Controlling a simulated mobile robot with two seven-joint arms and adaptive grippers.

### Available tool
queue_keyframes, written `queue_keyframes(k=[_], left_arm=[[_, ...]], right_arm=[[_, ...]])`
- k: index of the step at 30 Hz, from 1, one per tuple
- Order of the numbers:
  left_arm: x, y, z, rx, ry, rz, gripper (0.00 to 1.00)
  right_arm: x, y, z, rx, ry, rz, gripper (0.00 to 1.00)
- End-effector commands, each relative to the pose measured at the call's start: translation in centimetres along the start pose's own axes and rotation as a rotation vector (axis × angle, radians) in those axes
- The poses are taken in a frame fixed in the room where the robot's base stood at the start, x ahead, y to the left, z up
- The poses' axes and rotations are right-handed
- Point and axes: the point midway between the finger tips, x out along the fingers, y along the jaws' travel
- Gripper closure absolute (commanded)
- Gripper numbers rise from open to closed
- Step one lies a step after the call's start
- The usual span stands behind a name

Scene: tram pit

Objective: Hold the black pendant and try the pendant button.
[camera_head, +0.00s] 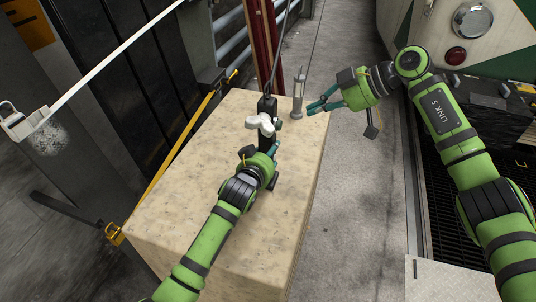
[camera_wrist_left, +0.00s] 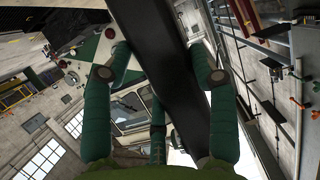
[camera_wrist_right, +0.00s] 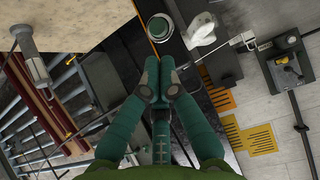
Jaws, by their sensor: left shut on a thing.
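The black pendant (camera_head: 267,105) is upright on a thin cable above the pale speckled bench top. My left gripper (camera_head: 262,155) is shut on it at its lower part. In the left wrist view the pendant's dark body (camera_wrist_left: 168,50) runs between the teal fingers and hides much of the scene. A pale lobed piece (camera_head: 262,124) shows in front of the pendant; I cannot tell what it is. The pendant button cannot be made out. My right gripper (camera_head: 318,106) is to the right of the pendant, apart from it, with its fingertips together and nothing between them.
The bench (camera_head: 190,190) fills the middle. A grey cylinder (camera_head: 298,97) stands at its back right edge, close to my right gripper; it also shows in the right wrist view (camera_wrist_right: 36,68). A red post (camera_head: 264,45) rises behind. A tram front (camera_head: 470,30) is at right.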

Motion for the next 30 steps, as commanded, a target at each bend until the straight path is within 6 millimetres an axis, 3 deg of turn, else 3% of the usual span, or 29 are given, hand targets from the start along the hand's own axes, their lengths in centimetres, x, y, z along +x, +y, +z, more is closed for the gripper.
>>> queue_keyframes(k=[8, 11, 16, 21, 24, 30], left_arm=[[0.0, 0.1, 0.1, -0.001, -0.001, 0.001, 0.95], [0.0, 0.1, 0.1, -0.001, -0.001, 0.002, 0.95], [0.0, 0.1, 0.1, -0.001, -0.001, 0.001, 0.95], [0.0, 0.1, 0.1, -0.001, -0.001, 0.001, 0.95], [0.0, 0.1, 0.1, -0.001, -0.001, 0.001, 0.95], [0.0, 0.1, 0.1, -0.001, -0.001, 0.001, 0.95]], right_arm=[[0.3, -0.4, -0.4, 0.005, 0.032, -0.012, 1.0], [0.9, -1.4, -1.5, 0.02, 0.126, -0.044, 1.0], [1.1, -3.9, -5.3, 0.115, 0.436, -0.133, 1.0], [-1.1, -5.0, -8.4, 0.312, 0.784, -0.211, 1.0], [-2.9, -4.6, -9.2, 0.465, 0.965, -0.246, 1.0], [-5.8, -2.0, -7.5, 0.855, 1.256, -0.293, 1.0]])
